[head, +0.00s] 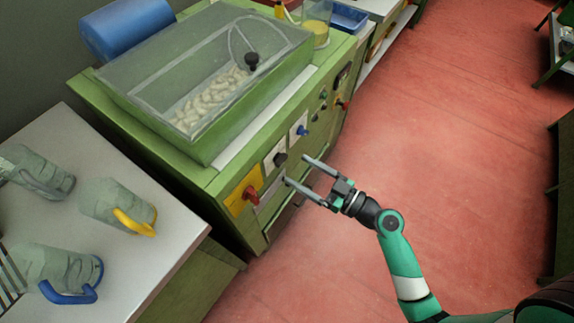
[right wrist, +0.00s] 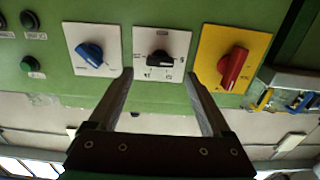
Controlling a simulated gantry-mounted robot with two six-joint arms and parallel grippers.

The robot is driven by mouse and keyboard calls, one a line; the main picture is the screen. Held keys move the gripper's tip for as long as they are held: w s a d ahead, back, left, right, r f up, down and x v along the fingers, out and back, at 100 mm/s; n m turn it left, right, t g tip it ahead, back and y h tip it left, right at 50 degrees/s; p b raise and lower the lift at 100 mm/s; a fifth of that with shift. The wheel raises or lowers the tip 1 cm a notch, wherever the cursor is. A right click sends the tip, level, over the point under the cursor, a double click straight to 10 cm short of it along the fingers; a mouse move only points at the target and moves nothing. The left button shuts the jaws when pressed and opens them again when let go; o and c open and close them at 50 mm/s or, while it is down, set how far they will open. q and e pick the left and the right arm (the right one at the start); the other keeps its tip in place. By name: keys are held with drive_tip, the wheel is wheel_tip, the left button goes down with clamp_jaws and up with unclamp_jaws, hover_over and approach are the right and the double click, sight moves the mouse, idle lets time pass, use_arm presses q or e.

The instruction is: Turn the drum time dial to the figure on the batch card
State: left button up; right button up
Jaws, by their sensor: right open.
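My right gripper (head: 296,170) is open and empty in front of the green machine's panel. In the right wrist view its two fingers (right wrist: 160,75) point at the panel, one on each side below the black dial (right wrist: 158,58) on a white plate. The black dial also shows in the head view (head: 280,158). A blue dial (right wrist: 90,54) on a white plate is to its left, and a red dial (right wrist: 235,67) on a yellow plate is to its right. The plate markings are too small to read. I cannot make out a batch card. My left gripper is out of view.
The green machine has a clear-lidded tub (head: 205,85) of corks on top. A white table (head: 175,215) at left holds several jugs with coloured handles. Small buttons (right wrist: 30,64) sit left of the dials. The red floor (head: 450,130) at right is clear.

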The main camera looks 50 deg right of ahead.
sight(284, 161)
drive_tip(key=w, duration=0.5)
drive_tip(key=shift+a+r, duration=0.1)
drive_tip(key=shift+a, duration=0.25)
clamp_jaws()
